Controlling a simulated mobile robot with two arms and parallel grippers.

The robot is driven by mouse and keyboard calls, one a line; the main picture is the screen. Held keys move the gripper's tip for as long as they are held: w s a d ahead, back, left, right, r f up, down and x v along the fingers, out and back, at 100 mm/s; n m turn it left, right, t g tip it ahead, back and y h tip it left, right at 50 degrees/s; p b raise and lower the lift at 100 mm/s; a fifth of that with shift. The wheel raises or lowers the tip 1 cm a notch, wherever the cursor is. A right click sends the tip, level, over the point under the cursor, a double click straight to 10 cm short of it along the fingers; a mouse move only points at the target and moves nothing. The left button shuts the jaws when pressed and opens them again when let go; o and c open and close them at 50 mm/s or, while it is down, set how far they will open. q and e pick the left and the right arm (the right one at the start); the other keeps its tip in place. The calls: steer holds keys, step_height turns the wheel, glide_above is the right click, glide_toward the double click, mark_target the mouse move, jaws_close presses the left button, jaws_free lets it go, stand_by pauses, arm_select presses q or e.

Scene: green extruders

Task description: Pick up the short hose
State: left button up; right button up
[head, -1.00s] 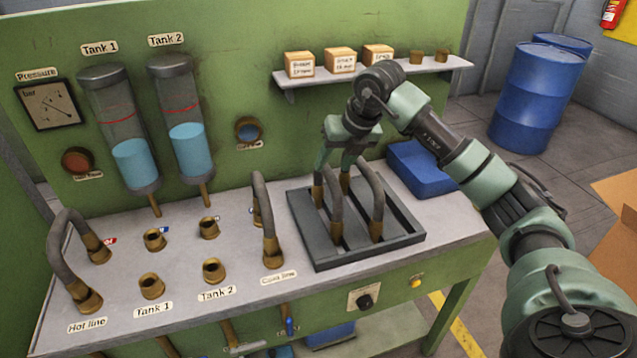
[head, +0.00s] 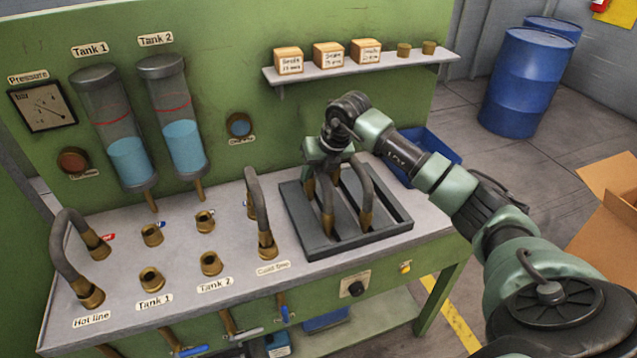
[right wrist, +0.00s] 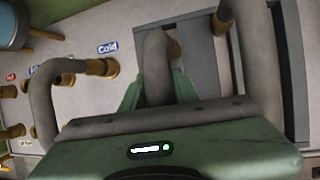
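Two grey hoses with brass ends stand upright in the dark tray (head: 318,249). My right gripper (head: 324,172) points down over the left one, the tray's near-left hose (head: 327,205). In the right wrist view this hose (right wrist: 157,62) passes between the green fingers (right wrist: 158,90); whether they press on it is hidden. The other tray hose (head: 364,185) stands just right of the gripper and looks larger in the right wrist view (right wrist: 249,55). I cannot tell for certain which is the short hose. My left gripper is out of view.
A hose (head: 258,215) stands on the cold line left of the tray, another (head: 68,255) on the hot line. Brass ports stand between them. A shelf (head: 375,68) with boxes hangs behind my arm.

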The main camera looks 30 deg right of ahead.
jaws_close()
steer(key=shift+r, duration=0.15)
